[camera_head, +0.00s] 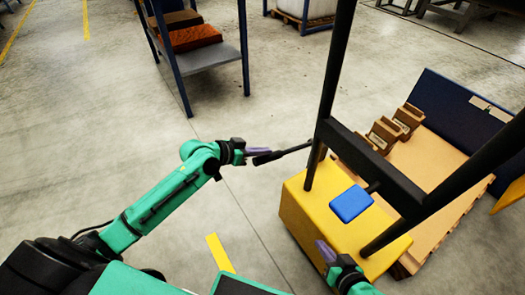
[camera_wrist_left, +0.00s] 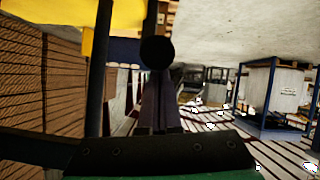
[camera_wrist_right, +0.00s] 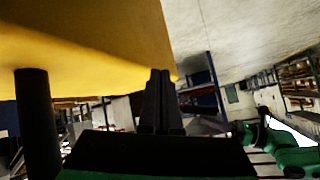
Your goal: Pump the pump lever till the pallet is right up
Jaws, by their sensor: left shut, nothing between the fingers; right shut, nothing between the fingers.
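A black pump lever (camera_head: 285,153) sticks out to the left from the black frame of a yellow lift machine (camera_head: 310,213). My left gripper (camera_head: 260,151) is shut and empty at the lever's outer end; in the left wrist view the lever's round black end (camera_wrist_left: 157,52) lies just ahead of the shut fingers. I cannot tell whether they touch. The wooden pallet (camera_head: 440,165) lies low behind the yellow body. My right gripper (camera_head: 322,248) is shut and empty beside the yellow body's front, which also shows in the right wrist view (camera_wrist_right: 90,40).
A blue pad (camera_head: 351,204) sits above the yellow body. Brown boxes (camera_head: 383,134) and a dark blue panel (camera_head: 465,110) stand at the pallet's far side. A blue shelf rack (camera_head: 215,60) stands at the back. The floor left of the machine is clear.

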